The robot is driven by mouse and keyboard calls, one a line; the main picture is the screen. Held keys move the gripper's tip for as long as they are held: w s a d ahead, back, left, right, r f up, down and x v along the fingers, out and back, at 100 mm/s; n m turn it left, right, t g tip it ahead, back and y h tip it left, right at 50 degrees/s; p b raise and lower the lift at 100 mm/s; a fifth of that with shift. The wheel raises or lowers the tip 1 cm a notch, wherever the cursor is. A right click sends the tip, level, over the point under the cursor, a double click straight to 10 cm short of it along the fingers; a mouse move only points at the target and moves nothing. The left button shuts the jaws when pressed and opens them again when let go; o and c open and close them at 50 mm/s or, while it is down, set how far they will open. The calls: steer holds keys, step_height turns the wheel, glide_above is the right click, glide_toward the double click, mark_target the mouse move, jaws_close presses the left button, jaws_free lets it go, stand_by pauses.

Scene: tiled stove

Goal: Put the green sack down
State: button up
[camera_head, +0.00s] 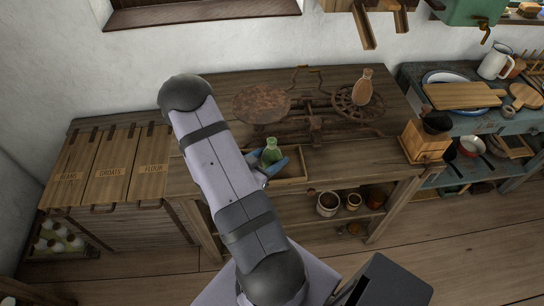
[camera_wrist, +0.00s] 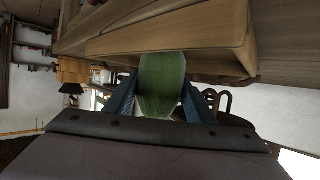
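The green sack (camera_head: 271,152) is upright between the blue fingers of my gripper (camera_head: 273,166), at the front edge of the wooden workbench (camera_head: 350,153). In the wrist view the green sack (camera_wrist: 162,82) fills the space between the two blue fingers (camera_wrist: 160,103), which close on it from both sides. Its upper end in that view lies against or just in front of a wooden edge (camera_wrist: 215,45). I cannot tell whether its base touches wood. My arm hides part of the bench to its left.
A shallow wooden tray (camera_head: 292,181) lies at the bench front, by the sack. Behind stands an iron scale with a round rusty plate (camera_head: 262,104) and a spoked wheel holding a brown sack (camera_head: 363,88). A wooden grinder (camera_head: 424,144) stands right. Labelled bins (camera_head: 108,170) stand left.

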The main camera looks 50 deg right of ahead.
steer(key=o, duration=0.4)
steer(key=shift+c, duration=0.2)
steer(key=shift+r, duration=0.1)
steer(key=shift+r, duration=0.15)
steer(key=b+v, duration=0.1)
steer(key=v, duration=1.1)
